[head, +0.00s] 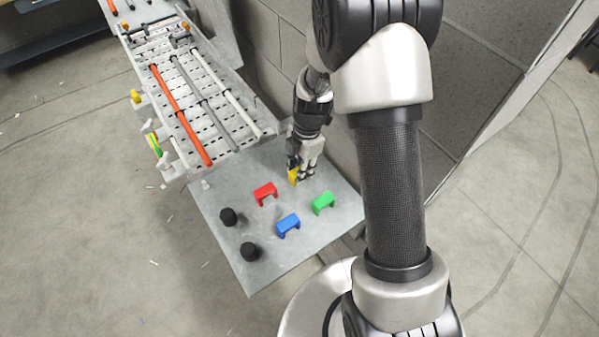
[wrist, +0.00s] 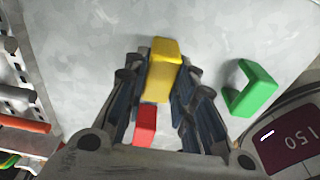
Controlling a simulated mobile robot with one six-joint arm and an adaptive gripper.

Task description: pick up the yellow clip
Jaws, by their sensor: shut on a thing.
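The yellow clip (wrist: 164,62) is between the fingers of my gripper (wrist: 160,85) in the wrist view, and the fingers are shut on it. In the head view the yellow clip (head: 293,176) shows at the tip of my gripper (head: 296,170), over the far part of the grey plate. My gripper partly hides it there. I cannot tell whether the clip touches the plate or is just above it.
A red clip (head: 265,194), a blue clip (head: 288,225) and a green clip (head: 323,203) stand on the grey plate (head: 270,270). Two black knobs (head: 228,217) are at its left. A perforated tray (head: 205,90) with orange, grey and white rods adjoins it. A wall (head: 275,60) rises behind.

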